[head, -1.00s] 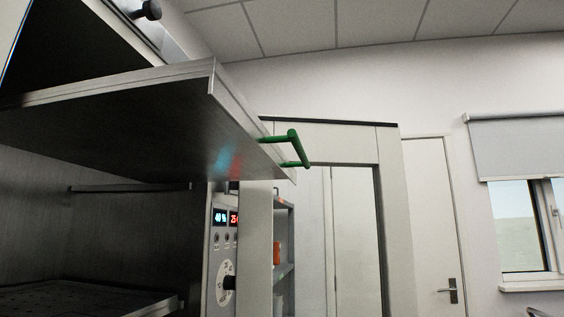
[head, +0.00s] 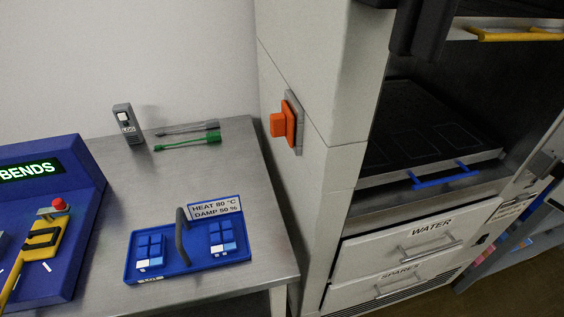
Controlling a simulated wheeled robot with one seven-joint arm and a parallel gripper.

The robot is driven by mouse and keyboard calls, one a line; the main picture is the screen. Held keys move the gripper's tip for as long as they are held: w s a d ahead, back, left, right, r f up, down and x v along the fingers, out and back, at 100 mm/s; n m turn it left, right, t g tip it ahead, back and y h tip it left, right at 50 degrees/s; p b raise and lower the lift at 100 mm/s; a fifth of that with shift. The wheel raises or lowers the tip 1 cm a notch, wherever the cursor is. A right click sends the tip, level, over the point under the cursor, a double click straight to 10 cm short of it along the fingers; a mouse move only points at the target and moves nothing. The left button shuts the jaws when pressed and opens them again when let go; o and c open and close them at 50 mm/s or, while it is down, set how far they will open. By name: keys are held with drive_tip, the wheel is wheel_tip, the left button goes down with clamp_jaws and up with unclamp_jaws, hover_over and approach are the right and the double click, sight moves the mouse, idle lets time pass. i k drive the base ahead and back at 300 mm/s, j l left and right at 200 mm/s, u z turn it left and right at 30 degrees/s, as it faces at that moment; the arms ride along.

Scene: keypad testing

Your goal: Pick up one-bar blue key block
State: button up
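A blue tray (head: 190,262) with a dark arched handle (head: 182,235) lies on the metal table. Two blue key blocks sit in it, a left one (head: 150,246) and a right one (head: 222,235), on either side of the handle. Each has a grid of squares with white or pale patches near its front edge. The bar marks are too small to read, so I cannot tell which block has one bar. A sign on the tray's back reads HEAT 80 °C, DAMP 50 %. I cannot make out my gripper in this view.
A blue BENDS machine (head: 85,190) with a red button and a yellow part stands left. A cabinet with an orange switch (head: 284,123), open chamber and drawers (head: 405,243) stands right.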

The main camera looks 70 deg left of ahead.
sight(150, 255)
drive_tip(key=u, duration=1.55)
drive_tip(key=j+u, duration=0.2)
drive_tip(key=j, duration=0.2)
drive_tip(key=i+j+u, duration=0.1)
drive_tip(key=j+u, duration=0.15)
drive_tip(key=j, duration=0.15)
drive_tip(key=i+j+u, duration=0.2)
drive_tip(key=j, duration=0.2)
drive_tip(key=k, duration=0.1)
